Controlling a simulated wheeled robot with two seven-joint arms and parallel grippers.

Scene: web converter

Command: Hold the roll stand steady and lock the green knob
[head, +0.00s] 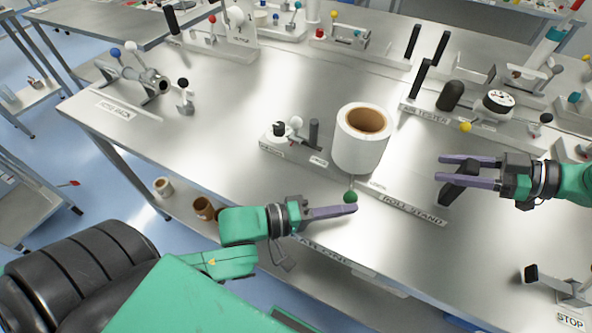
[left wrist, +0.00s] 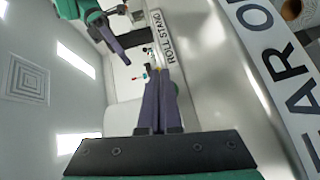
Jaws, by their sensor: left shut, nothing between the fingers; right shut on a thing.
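The roll stand carries a large white roll (head: 361,140) with a brown core, behind its ROLL STAND label (head: 412,211), which also shows in the left wrist view (left wrist: 174,38). The green knob (head: 350,197) is on a thin rod below the roll. My left gripper (head: 352,209) is shut and empty, its tips right at the knob's near side; I cannot tell if they touch. My right gripper (head: 442,169) is shut on a black handle (head: 459,183) at the stand's right.
A small fixture with a black post (head: 314,133) stands left of the roll. A yellow knob (head: 465,127) and a black-topped spool (head: 498,101) are behind the right gripper. The table's left middle is bare.

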